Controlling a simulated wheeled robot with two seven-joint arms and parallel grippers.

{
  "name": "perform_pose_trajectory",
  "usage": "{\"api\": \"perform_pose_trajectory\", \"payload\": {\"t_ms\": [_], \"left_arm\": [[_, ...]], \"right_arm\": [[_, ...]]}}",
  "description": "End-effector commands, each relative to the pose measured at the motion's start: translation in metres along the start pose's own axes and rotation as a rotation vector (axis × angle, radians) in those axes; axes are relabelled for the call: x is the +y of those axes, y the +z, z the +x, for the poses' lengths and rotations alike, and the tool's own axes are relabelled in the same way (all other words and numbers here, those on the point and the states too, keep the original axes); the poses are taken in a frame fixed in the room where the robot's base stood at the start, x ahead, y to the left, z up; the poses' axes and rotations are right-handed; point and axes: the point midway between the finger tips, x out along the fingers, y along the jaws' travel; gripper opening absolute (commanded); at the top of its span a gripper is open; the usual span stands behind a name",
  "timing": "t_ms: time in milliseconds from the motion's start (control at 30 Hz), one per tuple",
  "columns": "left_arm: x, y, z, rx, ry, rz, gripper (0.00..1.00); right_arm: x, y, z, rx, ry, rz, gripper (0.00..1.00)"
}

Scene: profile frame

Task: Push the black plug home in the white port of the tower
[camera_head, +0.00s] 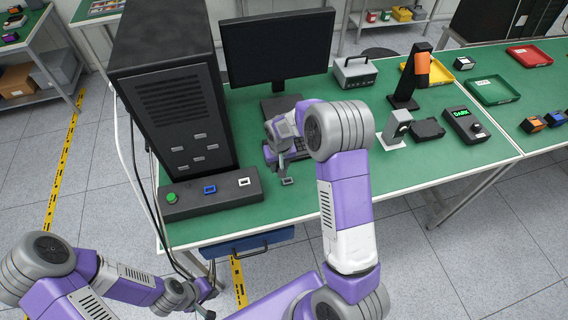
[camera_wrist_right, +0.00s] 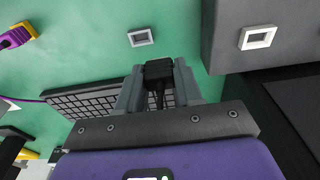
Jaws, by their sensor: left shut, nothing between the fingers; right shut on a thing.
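The black tower (camera_head: 165,95) stands at the left of the green table. The white port (camera_head: 244,182) is at the right end of the dark strip at the tower's foot; in the right wrist view the white port (camera_wrist_right: 257,38) is at the upper right. My right gripper (camera_head: 283,170) is shut on the black plug (camera_wrist_right: 159,72), whose cable trails back between the fingers. The plug is apart from the white port, to its right in the head view. My left gripper (camera_head: 207,296) is shut and empty, low in front of the table.
The strip also carries a blue port (camera_head: 209,189) and a green button (camera_head: 171,197). A small pale square frame (camera_wrist_right: 141,37) lies on the table near the plug. The keyboard (camera_wrist_right: 85,102) and a purple connector (camera_wrist_right: 15,37) lie nearby. A monitor (camera_head: 277,48) stands behind.

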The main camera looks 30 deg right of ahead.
Motion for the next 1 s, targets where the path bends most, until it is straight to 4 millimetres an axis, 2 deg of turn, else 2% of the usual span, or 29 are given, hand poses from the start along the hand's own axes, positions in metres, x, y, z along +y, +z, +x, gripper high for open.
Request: {"api": "perform_pose_trajectory", "payload": {"t_ms": [1000], "left_arm": [[-0.002, 0.0, 0.005, 0.0, 0.0, 0.0, 0.0]], "right_arm": [[-0.062, 0.0, 0.0, 0.001, -0.001, -0.001, 0.07]]}}
